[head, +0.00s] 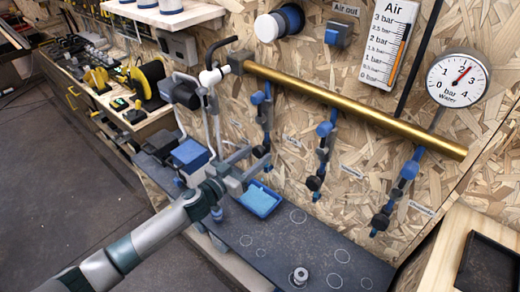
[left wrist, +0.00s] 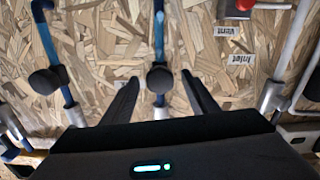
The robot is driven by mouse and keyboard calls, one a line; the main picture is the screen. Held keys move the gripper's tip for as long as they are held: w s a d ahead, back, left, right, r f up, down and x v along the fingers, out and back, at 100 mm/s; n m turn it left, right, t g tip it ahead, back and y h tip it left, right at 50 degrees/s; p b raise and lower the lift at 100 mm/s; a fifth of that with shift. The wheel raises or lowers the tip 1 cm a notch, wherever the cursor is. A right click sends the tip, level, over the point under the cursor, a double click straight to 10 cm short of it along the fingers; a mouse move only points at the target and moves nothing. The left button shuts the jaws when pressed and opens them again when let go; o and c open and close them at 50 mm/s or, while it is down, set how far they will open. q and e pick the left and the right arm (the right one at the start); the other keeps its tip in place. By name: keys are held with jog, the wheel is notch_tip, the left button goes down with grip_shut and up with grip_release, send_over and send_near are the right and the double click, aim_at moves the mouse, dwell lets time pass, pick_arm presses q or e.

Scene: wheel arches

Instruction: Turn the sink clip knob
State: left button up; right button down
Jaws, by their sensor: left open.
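Several blue clips with dark round knobs hang in a row on the chipboard wall under a brass pipe (head: 350,108). My left gripper (head: 257,156) is at the leftmost of these clips (head: 266,118) in the head view. In the left wrist view, my left gripper (left wrist: 161,80) is open, with one finger on each side of a dark knob (left wrist: 160,78) on a blue stem (left wrist: 158,30). I see a gap on both sides, so the fingers look apart from the knob. No readable label tells which knob is the sink clip's. My right gripper is not in view.
A dark bench (head: 300,240) runs below, with a blue tray (head: 260,199) under my gripper. In the left wrist view, another knob (left wrist: 44,81) is at left and a pale pipe (left wrist: 292,50) at right. A pressure gauge (head: 457,80) is at upper right.

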aim_at(257, 154)
pick_arm(q)
jog(key=shift+x, duration=1.1)
jog(key=shift+w+d, duration=0.25)
jog(key=shift+w, duration=0.15)
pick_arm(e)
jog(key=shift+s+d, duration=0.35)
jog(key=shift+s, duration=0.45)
pick_arm(q)
jog(key=shift+c, duration=0.6)
jog(key=c, duration=1)
jog(key=shift+o, duration=0.4)
